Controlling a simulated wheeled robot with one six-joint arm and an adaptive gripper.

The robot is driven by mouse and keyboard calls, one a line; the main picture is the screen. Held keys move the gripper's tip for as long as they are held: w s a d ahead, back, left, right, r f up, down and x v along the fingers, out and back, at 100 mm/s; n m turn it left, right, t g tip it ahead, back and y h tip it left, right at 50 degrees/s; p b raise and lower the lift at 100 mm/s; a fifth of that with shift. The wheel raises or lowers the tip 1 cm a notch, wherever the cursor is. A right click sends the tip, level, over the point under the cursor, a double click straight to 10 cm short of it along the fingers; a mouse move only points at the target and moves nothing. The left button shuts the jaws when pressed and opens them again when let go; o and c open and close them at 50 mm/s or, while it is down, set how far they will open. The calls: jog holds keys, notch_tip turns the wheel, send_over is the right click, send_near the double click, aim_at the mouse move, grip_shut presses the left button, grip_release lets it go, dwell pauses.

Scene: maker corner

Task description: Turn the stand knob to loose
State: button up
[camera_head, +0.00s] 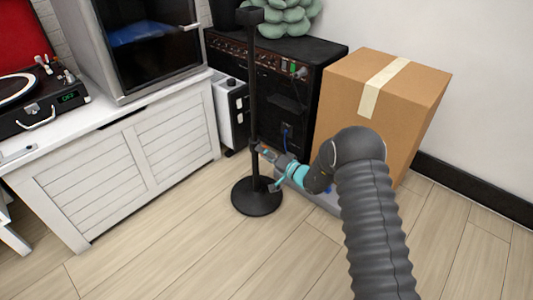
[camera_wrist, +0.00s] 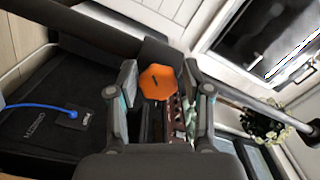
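The black stand (camera_head: 253,95) stands upright on a round base on the floor in the head view. My gripper (camera_head: 266,168) reaches the lower part of the pole from the right. In the wrist view my gripper (camera_wrist: 160,75) is open, with one finger on each side of the knob and small gaps visible. In the head view the knob cannot be made out. Whether the fingertips reach fully around the knob is unclear.
A black amplifier (camera_head: 300,110) stands behind the pole, with a cardboard box (camera_head: 385,95) to its right. A white cabinet (camera_head: 130,170) stands at the left. The front floor is clear.

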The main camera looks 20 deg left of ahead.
jog(key=shift+o, duration=0.2)
jog(key=shift+w+d, duration=0.2)
jog(key=shift+d, duration=0.05)
jog(key=v, duration=1.2)
jog(key=shift+s+m, duration=0.1)
jog(key=shift+m, duration=0.2)
